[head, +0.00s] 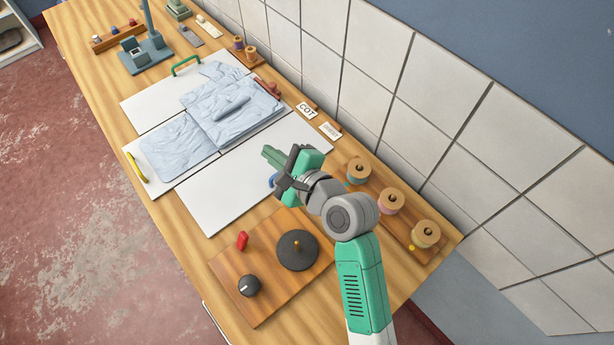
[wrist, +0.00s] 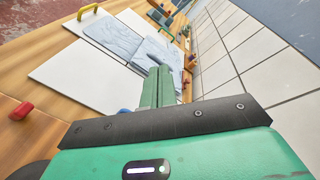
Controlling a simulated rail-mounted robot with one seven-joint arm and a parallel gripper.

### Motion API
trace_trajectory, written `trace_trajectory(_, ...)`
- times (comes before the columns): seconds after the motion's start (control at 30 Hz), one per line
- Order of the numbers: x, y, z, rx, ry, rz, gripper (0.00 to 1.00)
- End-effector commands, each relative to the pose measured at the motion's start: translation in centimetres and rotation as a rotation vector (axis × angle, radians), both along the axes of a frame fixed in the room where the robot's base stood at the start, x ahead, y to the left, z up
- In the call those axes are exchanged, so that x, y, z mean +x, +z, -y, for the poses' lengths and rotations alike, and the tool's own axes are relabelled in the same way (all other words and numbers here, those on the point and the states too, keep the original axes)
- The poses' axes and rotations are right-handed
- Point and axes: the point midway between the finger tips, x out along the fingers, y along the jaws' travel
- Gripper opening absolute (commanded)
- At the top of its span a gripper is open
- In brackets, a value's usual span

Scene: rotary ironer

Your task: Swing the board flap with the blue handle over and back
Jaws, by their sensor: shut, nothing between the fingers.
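The white board flap with the blue handle (head: 232,187) lies flat at the near end of the folding board, with no cloth on it. Its blue handle (head: 271,181) shows just left of my gripper, partly hidden by it. In the wrist view a bit of the blue handle (wrist: 124,111) shows left of the fingers. My gripper (head: 268,153) is shut and empty, above the flap's right part; I cannot tell its exact height. A light blue garment (head: 222,108) lies on the middle panel and the left flap, which has a yellow handle (head: 137,168).
A far flap has a green handle (head: 186,65). Wooden spools (head: 391,201) stand in a row at right, near the tiled wall. A wooden panel (head: 228,272) with a red switch, black dial and dark disc lies in front. Label cards (head: 306,110) stand by the wall.

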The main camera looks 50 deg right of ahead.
Motion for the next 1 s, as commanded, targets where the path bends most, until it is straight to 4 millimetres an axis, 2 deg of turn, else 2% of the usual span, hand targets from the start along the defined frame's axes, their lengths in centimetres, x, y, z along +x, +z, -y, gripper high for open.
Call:
trace_trajectory(0.03, -2.1, -5.1, 2.0, 0.205, -0.063, -0.02, 0.0)
trace_trajectory(0.1, -4.8, -9.7, 3.8, 0.471, -0.147, -0.021, 0.0)
trace_trajectory(0.2, -7.5, -13.8, 5.2, 0.723, -0.234, -0.009, 0.0)
trace_trajectory(0.23, -8.0, -14.5, 5.4, 0.77, -0.25, -0.005, 0.0)
trace_trajectory(0.37, -8.8, -15.4, 5.8, 0.85, -0.279, 0.004, 0.0)
trace_trajectory(0.5, -8.1, -15.5, 5.8, 0.849, -0.276, 0.003, 0.0)
trace_trajectory(0.8, -2.8, -17.4, 6.7, 0.846, -0.274, 0.004, 0.0)
trace_trajectory(1.0, -0.1, -18.3, 7.2, 0.844, -0.274, 0.004, 0.0)
